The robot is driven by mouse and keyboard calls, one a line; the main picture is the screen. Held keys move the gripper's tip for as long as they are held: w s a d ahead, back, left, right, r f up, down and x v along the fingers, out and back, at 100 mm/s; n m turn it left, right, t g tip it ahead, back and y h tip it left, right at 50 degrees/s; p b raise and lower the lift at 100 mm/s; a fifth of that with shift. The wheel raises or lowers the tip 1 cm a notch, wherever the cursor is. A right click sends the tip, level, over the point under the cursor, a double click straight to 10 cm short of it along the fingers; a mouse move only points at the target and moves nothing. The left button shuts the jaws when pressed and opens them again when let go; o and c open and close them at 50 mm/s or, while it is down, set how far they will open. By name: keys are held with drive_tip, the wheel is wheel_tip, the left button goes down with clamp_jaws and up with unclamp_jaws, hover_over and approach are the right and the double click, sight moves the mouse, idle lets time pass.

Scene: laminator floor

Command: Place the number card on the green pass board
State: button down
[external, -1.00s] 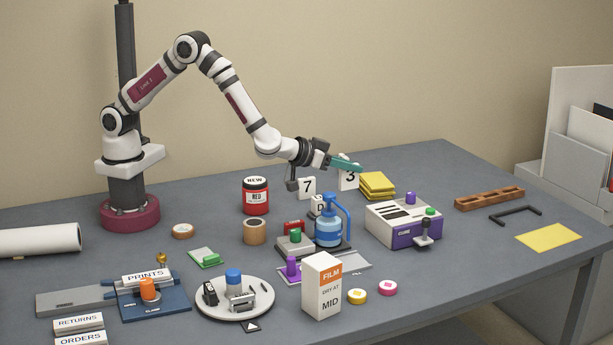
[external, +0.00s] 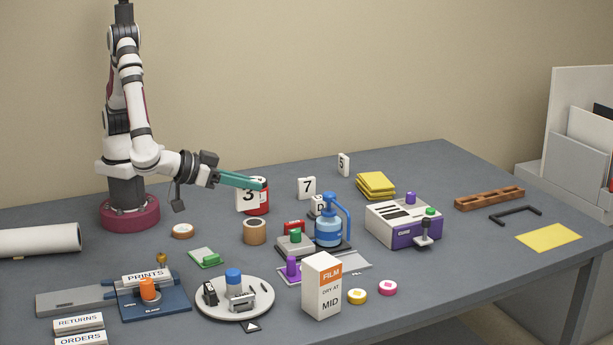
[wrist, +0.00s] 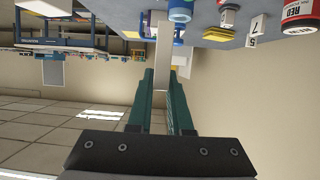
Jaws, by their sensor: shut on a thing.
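My gripper (external: 258,184) has teal fingers and is shut on the white number card (external: 246,198) marked 3. The card hangs upright in the air, in front of the red can in the external view. In the wrist view my gripper (wrist: 160,85) shows the card edge-on as a pale strip (wrist: 162,55) between the fingers. A small green board (external: 203,256) with a raised green part lies flat on the table, below and to the left of the card in the external view. I cannot make it out in the wrist view.
The red can (external: 261,207) stands partly behind the card. Cards 7 (external: 307,187) and 5 (external: 343,164) stand farther right. A white round tray (external: 215,310) is in front.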

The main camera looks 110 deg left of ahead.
drive_tip(key=s+d, duration=0.3)
drive_tip(key=s, duration=0.8)
drive_tip(key=s+d, duration=0.3)
drive_tip(key=s, duration=0.8)
hover_over(206, 253)
drive_tip(key=d, duration=0.1)
drive_tip(key=f, duration=1.5)
drive_tip(key=shift+w+d, duration=0.15)
drive_tip(key=shift+w, duration=0.15)
drive_tip(key=shift+f, duration=0.2)
drive_tip(key=c, duration=0.8)
unclamp_jaws()
drive_tip(key=shift+c, duration=0.2)
